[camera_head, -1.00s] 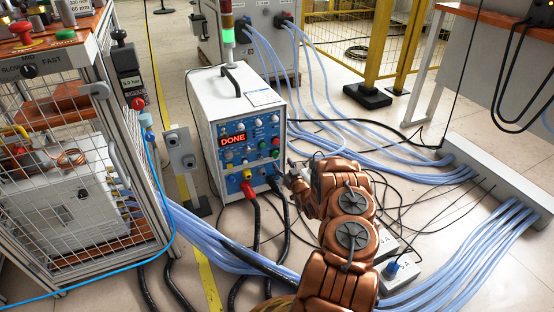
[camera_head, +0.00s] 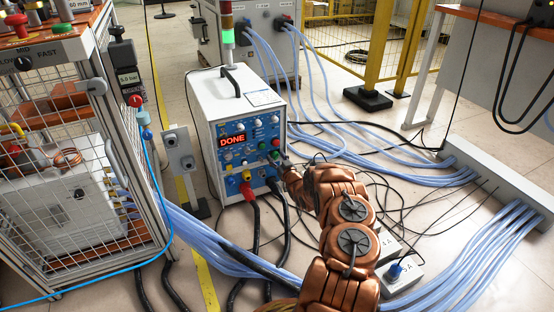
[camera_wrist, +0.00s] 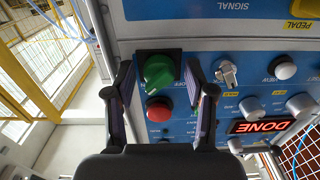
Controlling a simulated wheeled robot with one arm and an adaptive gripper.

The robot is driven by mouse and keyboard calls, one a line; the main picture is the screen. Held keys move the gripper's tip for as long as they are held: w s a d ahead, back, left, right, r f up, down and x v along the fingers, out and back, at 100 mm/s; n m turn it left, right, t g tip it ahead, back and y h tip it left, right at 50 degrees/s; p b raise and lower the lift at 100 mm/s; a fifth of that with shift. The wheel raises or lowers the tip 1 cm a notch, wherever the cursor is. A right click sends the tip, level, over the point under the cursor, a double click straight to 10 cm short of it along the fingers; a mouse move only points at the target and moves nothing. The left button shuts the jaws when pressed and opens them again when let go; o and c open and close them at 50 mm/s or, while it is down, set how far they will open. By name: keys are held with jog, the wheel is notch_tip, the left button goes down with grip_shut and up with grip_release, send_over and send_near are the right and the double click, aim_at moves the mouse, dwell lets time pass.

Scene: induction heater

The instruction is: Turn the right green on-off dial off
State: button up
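The right green dial (camera_wrist: 158,72) is on the blue front panel of the white heater box. In the wrist view it lies between the two fingers of my gripper (camera_wrist: 160,88), with a gap on each side. The fingers are open, and I cannot tell how far they reach past the knob. A red round button (camera_wrist: 158,110) sits beside the dial, also between the fingers. In the head view my gripper (camera_head: 284,164) is at the right edge of the panel, and the small dial (camera_head: 275,155) is close to its tip.
A silver switch (camera_wrist: 227,74) and grey knobs lie beside one finger. The red display (camera_head: 233,140) reads DONE. Black cables (camera_head: 257,225) hang below the panel. A caged bench (camera_head: 80,170) stands left. Blue hoses (camera_head: 400,165) cross the floor right.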

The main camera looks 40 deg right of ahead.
grip_shut()
